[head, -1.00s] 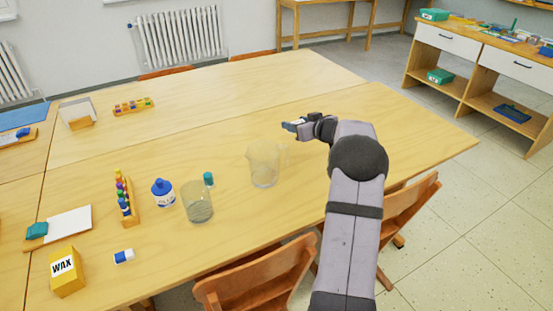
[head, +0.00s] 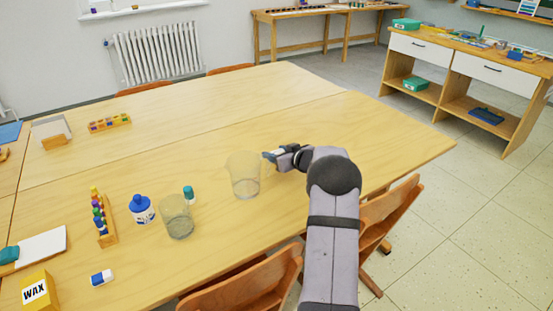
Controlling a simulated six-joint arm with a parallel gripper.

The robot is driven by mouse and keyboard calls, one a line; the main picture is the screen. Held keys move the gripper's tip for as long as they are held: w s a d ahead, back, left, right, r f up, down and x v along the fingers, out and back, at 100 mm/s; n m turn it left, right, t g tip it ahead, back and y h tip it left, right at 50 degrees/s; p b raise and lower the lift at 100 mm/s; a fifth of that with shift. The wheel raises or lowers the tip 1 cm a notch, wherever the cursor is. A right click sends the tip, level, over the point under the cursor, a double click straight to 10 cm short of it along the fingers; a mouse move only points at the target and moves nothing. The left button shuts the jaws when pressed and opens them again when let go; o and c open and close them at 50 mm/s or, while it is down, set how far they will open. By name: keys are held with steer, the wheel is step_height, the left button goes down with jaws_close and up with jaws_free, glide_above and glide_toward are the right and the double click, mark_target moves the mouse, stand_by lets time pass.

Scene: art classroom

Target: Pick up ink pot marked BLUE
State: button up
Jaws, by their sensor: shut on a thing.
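My gripper (head: 270,156) is over the middle of the table, beside the right rim of a clear jug (head: 245,182). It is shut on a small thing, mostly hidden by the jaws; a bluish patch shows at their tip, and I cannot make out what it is. I cannot tell whether gripper and jug touch. A white pot with a blue cap (head: 142,211) stands upright on the table to the left; its label is too small to read. A small teal-capped bottle (head: 189,194) stands near it. No marking BLUE is legible.
A clear glass (head: 177,220) stands between the white pot and the jug. A rack of coloured pegs (head: 106,228), a WAX box (head: 38,292) and an eraser (head: 102,278) are at the left. Chairs (head: 250,284) line the near edge. The table's far right is bare.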

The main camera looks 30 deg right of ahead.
steer(key=shift+f, duration=0.9)
steer(key=shift+f, duration=0.1)
steer(key=o, duration=1)
steer(key=shift+s, duration=0.1)
steer(key=v, duration=1)
steer(key=shift+s+r, duration=0.2)
steer(key=shift+r, duration=0.15)
steer(key=shift+o, duration=0.5)
steer(key=shift+s+r, duration=0.2)
steer(key=shift+s, duration=0.45)
